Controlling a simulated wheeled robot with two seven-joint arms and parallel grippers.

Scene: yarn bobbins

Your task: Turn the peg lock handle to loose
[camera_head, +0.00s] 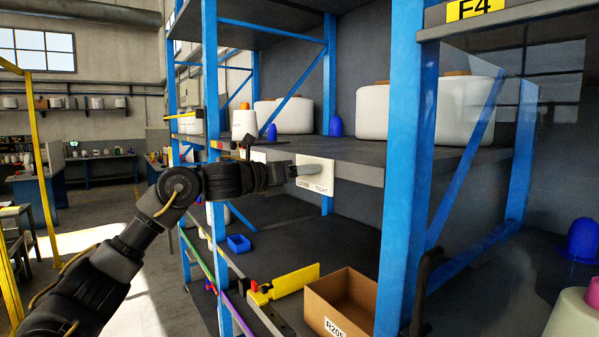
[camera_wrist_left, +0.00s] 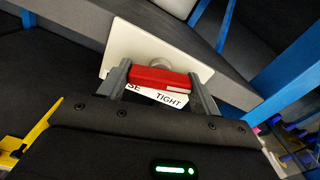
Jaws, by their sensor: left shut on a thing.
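The lock handle is a red bar (camera_wrist_left: 152,76) in front of a white plate (camera_wrist_left: 197,68) in the left wrist view. The lettering "SE" and "TIGHT" shows just below the bar. In the head view the plate (camera_head: 325,175) sits on the shelf's front edge and reads "LOOSE" at left and "TIGHT" at right. My left gripper (camera_head: 306,169) is at the plate, its two fingers on either side of the bar, shut on it (camera_wrist_left: 160,84). The bar lies crosswise between the fingers. In the head view my gripper hides the handle. My right gripper does not show clearly.
A blue rack post (camera_head: 408,170) stands right of the plate. Below are a cardboard box (camera_head: 340,305), a yellow piece (camera_head: 295,282) and a small blue bin (camera_head: 239,243).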

